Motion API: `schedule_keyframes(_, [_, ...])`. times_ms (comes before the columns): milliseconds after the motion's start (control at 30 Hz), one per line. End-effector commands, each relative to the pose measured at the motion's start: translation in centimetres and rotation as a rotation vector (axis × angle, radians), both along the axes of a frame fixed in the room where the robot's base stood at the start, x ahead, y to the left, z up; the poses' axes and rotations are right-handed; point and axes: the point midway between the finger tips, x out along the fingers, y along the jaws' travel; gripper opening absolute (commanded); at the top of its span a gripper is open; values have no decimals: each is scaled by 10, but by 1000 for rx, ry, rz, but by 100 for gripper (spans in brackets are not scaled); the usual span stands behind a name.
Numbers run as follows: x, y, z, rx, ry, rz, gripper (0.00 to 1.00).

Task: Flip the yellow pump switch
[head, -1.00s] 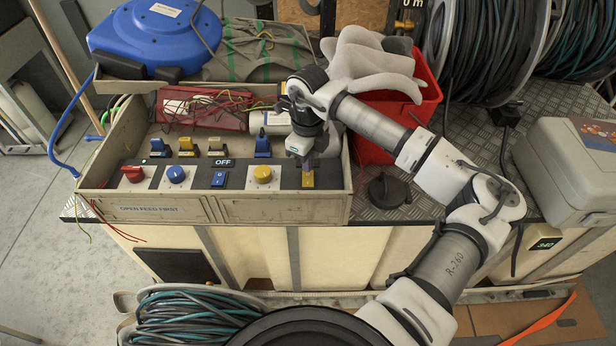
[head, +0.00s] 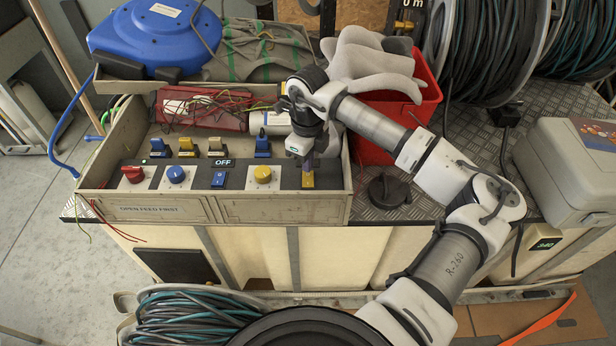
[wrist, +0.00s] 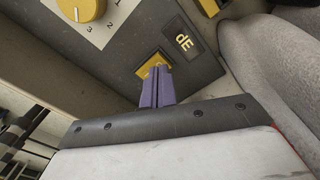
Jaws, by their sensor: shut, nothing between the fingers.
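The yellow pump switch (head: 307,181) sits at the right end of the dark strip on the control panel. In the wrist view the yellow switch (wrist: 153,66) shows just beyond my purple fingertips, partly covered by them. My gripper (head: 308,167) is shut and empty, pointing down at the switch. In the wrist view my gripper (wrist: 158,72) has its tips at or very near the switch's surface. I cannot tell whether they touch. Which way the switch is set is hidden by the fingers.
Left of the switch are a yellow knob (head: 263,174), a blue rocker (head: 218,180), a blue knob (head: 175,175) and a red knob (head: 132,174). A display (head: 222,162) reads OFF. A red bin (head: 408,120) with grey gloves stands right of the panel, beside my arm.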

Motion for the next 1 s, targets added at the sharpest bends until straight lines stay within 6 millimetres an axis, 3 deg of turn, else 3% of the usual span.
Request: schedule_keyframes(1000, [0,0,-9,0,0,0,0])
